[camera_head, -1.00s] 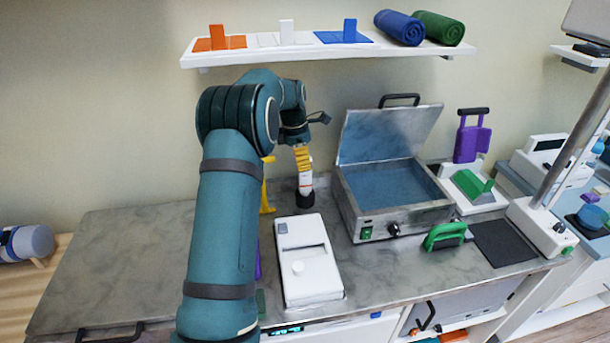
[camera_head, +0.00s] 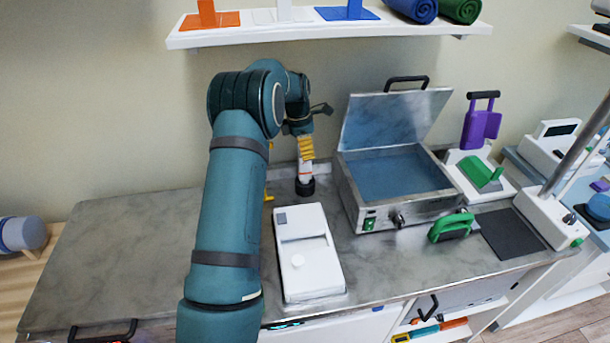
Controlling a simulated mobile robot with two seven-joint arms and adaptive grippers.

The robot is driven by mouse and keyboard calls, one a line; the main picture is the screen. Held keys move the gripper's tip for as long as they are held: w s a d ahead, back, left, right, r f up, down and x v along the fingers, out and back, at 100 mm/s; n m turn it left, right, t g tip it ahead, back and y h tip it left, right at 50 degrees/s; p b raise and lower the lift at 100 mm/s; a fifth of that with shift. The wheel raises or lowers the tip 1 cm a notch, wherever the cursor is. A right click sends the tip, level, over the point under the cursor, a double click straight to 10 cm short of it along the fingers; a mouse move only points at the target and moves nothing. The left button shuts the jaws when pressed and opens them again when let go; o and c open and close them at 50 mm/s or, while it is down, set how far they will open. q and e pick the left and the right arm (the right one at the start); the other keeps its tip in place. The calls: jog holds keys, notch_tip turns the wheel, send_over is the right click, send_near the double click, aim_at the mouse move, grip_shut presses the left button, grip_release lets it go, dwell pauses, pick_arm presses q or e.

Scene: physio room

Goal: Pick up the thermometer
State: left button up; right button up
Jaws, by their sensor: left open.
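I cannot clearly make out a thermometer. A slim upright item (camera_head: 306,173), yellow and ridged above, white below, with a dark base, stands at the back of the grey counter (camera_head: 120,240). I cannot tell whether it is the thermometer. My left gripper (camera_head: 307,122) is open, over the top of this item; whether it touches it is unclear. My left arm hides part of the counter and most of a small yellow thing (camera_head: 268,196) beside it. My right gripper is out of view.
A white device (camera_head: 307,265) lies in front of the upright item. An open-lidded metal bath (camera_head: 385,212) stands to its right, with a green-handled object (camera_head: 452,226) nearby. A white wall shelf (camera_head: 330,33) hangs above. The left counter is clear.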

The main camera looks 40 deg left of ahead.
pick_arm(q)
jog(key=shift+w+f, duration=0.1)
jog(key=shift+f, duration=0.75)
jog(key=shift+d+r, duration=0.1)
grip_shut()
